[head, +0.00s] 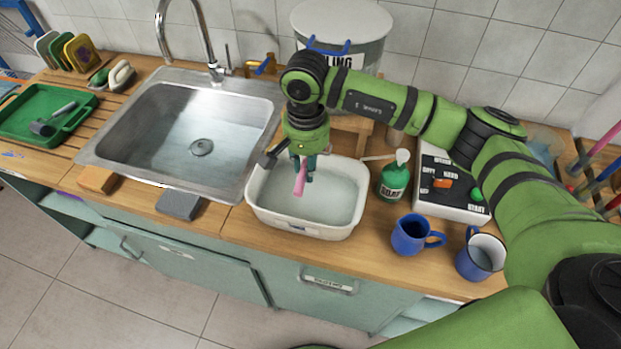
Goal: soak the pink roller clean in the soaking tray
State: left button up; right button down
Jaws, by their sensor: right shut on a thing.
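The white soaking tray (340,232) stands on the wooden counter just right of the sink and holds pale, cloudy liquid. My right gripper (302,172) points down over the tray and is shut on a pink thing, the pink roller (300,182). The roller hangs tilted over or in the tray's left half; I cannot tell how far its lower end is in the liquid. Part of the roller is hidden by the gripper's fingers. My left gripper does not show in the head view.
A steel sink (262,100) lies left of the tray. A green soap bottle (395,178), a blue mug (412,235) and another mug (481,254) stand to the right. A large bucket (345,25) is behind. A green tray (20,118) with a dark roller lies far left.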

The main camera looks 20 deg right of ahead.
jog(key=shift+r, duration=0.15)
jog(key=shift+r+p, duration=0.55)
jog(key=shift+r, duration=1.35)
jog(key=shift+f, duration=0.1)
